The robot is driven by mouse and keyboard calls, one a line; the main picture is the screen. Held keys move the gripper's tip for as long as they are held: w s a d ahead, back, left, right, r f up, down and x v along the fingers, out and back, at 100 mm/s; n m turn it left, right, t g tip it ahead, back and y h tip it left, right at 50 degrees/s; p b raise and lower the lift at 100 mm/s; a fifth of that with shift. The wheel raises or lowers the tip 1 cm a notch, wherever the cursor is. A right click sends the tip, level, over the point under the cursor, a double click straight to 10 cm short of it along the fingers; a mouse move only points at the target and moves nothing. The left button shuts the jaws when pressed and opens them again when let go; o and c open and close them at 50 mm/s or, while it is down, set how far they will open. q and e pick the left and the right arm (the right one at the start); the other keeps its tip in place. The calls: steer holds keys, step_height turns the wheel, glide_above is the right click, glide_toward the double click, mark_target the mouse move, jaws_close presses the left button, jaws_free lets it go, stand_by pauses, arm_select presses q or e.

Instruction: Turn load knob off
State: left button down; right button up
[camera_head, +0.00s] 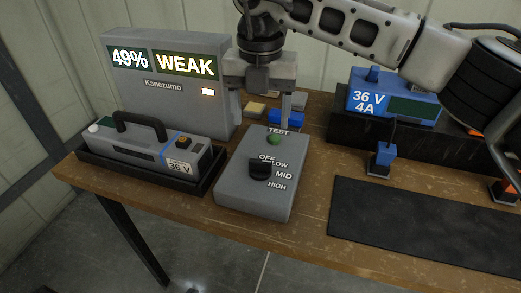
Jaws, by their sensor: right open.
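The load knob (260,169) is a black dial on top of a grey control box (238,196). The labels OFF, LOW, MID and HIGH curve around its upper and right side. I cannot tell for certain which label it points to. A green TEST button (274,139) sits above it on the box. My right gripper (263,112) is open, its fingers pointing down, above and behind the far end of the box. It is apart from the knob. My left gripper is not in view.
A grey Kanezumo display (163,100) reads 49% WEAK. A 36 V battery (142,149) lies in a black tray (205,183) at left. A blue 36 V 4A charger (367,101), a blue connector (381,159) and a bare dark mat (420,225) are at right.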

mark_target(260, 161)
step_height(260, 161, down, 11)
steer(key=shift+r+p, duration=0.1)
steer(key=shift+p, duration=0.8)
steer(key=c, duration=1)
